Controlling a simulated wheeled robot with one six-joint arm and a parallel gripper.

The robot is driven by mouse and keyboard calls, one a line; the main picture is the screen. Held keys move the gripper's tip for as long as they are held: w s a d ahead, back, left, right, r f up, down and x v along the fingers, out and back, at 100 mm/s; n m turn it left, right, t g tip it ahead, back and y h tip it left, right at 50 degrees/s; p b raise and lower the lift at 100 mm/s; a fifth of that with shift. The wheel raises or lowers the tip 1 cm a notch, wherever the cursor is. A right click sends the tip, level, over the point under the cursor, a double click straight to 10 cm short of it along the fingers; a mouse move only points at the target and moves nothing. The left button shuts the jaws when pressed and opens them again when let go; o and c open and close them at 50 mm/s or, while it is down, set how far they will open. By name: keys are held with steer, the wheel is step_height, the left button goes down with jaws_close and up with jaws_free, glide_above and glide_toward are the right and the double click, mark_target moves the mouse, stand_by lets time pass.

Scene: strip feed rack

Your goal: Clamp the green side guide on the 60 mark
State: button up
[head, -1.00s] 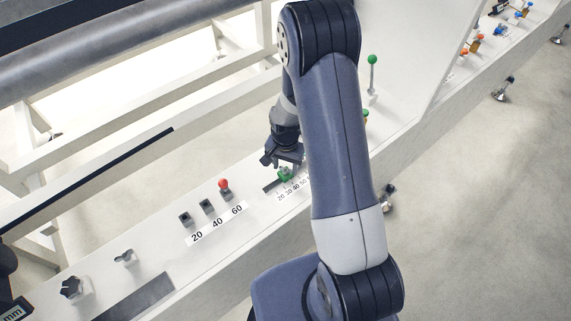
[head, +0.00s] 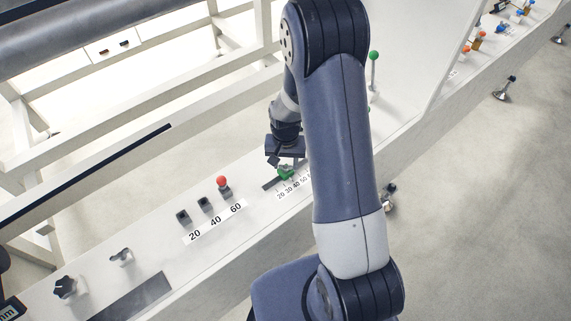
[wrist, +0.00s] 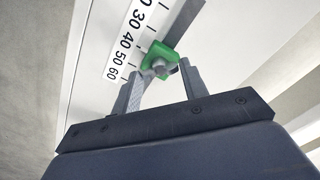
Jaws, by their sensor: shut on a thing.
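The green side guide (head: 286,174) sits on a slot beside a small printed scale (head: 294,186) on the pale rail, partly covered by my gripper in the head view. In the wrist view the green guide (wrist: 158,52) with its grey clamp knob lies beside the 40 to 50 part of the scale (wrist: 122,48); its exact reading cannot be told. The 60 mark (wrist: 111,73) is at the left, lower end of the scale. My gripper (wrist: 161,75) has one finger on each side of the guide's knob, shut on it; it also shows in the head view (head: 286,164).
A larger 20, 40, 60 strip (head: 215,222) lies to the left, with a red-knobbed pin (head: 223,186) near its 60. A black star knob (head: 66,287) is at lower left. A green-topped post (head: 373,70) stands behind my arm, beside a white panel.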

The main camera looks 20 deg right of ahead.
steer(key=shift+n+b, duration=1.05)
steer(key=shift+n, duration=1.25)
steer(key=o, duration=1)
steer(key=shift+r, duration=0.1)
step_height(320, 180, up, 11)
steer(key=shift+f, duration=0.15)
steer(key=shift+f, duration=0.15)
step_height(320, 180, down, 11)
steer(key=shift+r, duration=0.2)
